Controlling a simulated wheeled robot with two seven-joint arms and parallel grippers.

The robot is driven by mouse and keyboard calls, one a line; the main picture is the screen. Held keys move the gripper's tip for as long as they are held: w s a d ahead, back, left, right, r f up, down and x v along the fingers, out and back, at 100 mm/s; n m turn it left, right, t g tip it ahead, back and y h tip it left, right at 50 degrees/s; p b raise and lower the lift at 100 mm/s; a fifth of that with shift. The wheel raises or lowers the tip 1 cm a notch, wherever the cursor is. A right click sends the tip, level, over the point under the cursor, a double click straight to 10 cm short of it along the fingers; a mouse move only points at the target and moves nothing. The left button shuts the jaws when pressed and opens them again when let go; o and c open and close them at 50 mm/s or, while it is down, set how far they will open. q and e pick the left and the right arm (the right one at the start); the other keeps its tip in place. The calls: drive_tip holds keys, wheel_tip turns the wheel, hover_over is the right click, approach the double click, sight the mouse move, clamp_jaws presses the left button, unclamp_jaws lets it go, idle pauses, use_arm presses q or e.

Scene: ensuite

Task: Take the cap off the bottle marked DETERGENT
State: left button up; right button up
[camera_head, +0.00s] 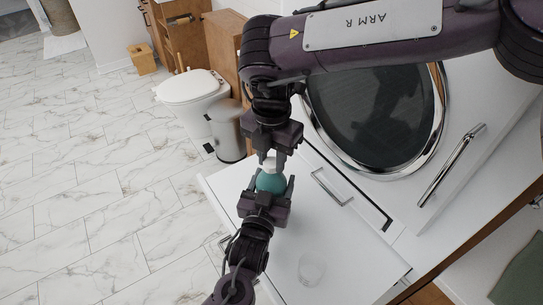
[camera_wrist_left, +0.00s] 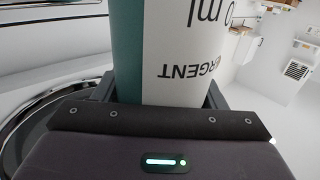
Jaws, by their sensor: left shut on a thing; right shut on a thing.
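The teal bottle (camera_head: 271,183) is held upright or nearly so above a white surface in the head view. In the left wrist view the bottle (camera_wrist_left: 180,50) shows a teal side and a white label reading "ERGENT", with the start of the word cut off. My left gripper (camera_head: 267,190) comes from below and is shut around the bottle's body. The white cap (camera_head: 269,163) shows at the bottle's top. My right gripper (camera_head: 269,157) comes from above and is shut on the cap. I cannot tell whether the cap is still seated on the neck.
A clear, glass-like cup (camera_head: 311,270) stands on the white top (camera_head: 340,245). A round dark machine door (camera_head: 375,110) with a chrome rim is at the right. A drawer handle (camera_head: 331,187) is close by. A metal bin (camera_head: 228,135) and a toilet (camera_head: 190,88) stand behind.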

sight(272, 162)
drive_tip(key=n, duration=0.5)
drive_tip(key=shift+n, duration=0.4)
drive_tip(key=n, duration=0.7)
use_arm(q)
drive_tip(key=shift+r, duration=0.1)
use_arm(e)
drive_tip(key=shift+w+r, duration=0.1)
drive_tip(key=shift+r, duration=0.2)
drive_tip(key=shift+r, duration=0.9)
drive_tip(key=shift+r, duration=2)
use_arm(q)
drive_tip(key=o, duration=2)
drive_tip(key=shift+c, duration=0.2)
